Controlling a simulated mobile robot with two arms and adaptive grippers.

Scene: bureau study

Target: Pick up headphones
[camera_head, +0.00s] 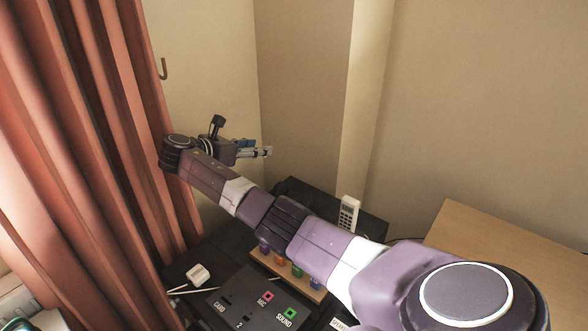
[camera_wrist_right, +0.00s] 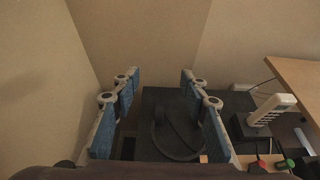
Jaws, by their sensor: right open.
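The black headphones (camera_wrist_right: 158,138) lie on a dark cabinet top in the right wrist view, with a curved band showing against the dark surface. My right gripper (camera_wrist_right: 160,80) is open and empty, its blue-padded fingers wide apart above and to either side of the headphones, not touching them. In the head view my right gripper (camera_head: 262,151) is stretched out towards the wall corner, above the cabinet. My right arm hides much of the cabinet there, and I cannot clearly make out the headphones in that view. My left gripper is not in view.
A white cordless phone (camera_head: 348,214) stands to the right, also in the wrist view (camera_wrist_right: 270,108). A wooden desk (camera_head: 510,255), a rack of coloured pegs (camera_head: 298,271), a dark labelled panel (camera_head: 235,300) and a white plug (camera_head: 198,274) are nearby. A red curtain (camera_head: 95,130) hangs left.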

